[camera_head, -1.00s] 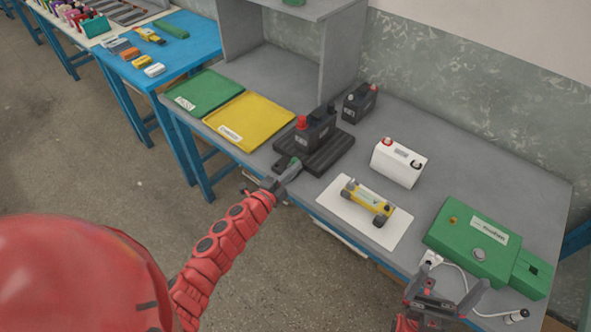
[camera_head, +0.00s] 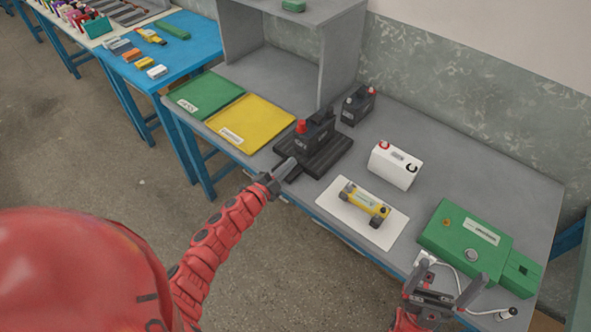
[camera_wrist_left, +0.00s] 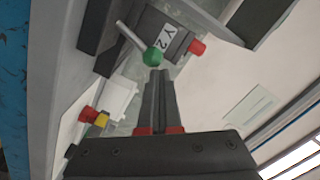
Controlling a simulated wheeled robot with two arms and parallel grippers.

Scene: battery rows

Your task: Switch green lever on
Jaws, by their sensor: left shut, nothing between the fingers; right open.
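The green lever knob (camera_wrist_left: 152,57) shows in the left wrist view as a green ball on a grey rod, just beyond my fingertips. Whether they touch it I cannot tell. In the head view the knob is hidden. My left gripper (camera_head: 286,168) is shut and empty at the front edge of the black stand (camera_head: 328,160); it also shows in the left wrist view (camera_wrist_left: 161,76). A dark battery (camera_head: 318,130) with a red terminal sits on the stand. My right gripper (camera_head: 443,282) is open and empty by the table's front edge, near the green box.
A yellow tray (camera_head: 270,112) and a green tray (camera_head: 207,91) lie left of the stand. A white battery (camera_head: 393,168), a yellow device (camera_head: 366,205) on a white sheet, and a green box (camera_head: 458,242) with a cable stand to the right. Another dark battery (camera_head: 358,104) stands behind.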

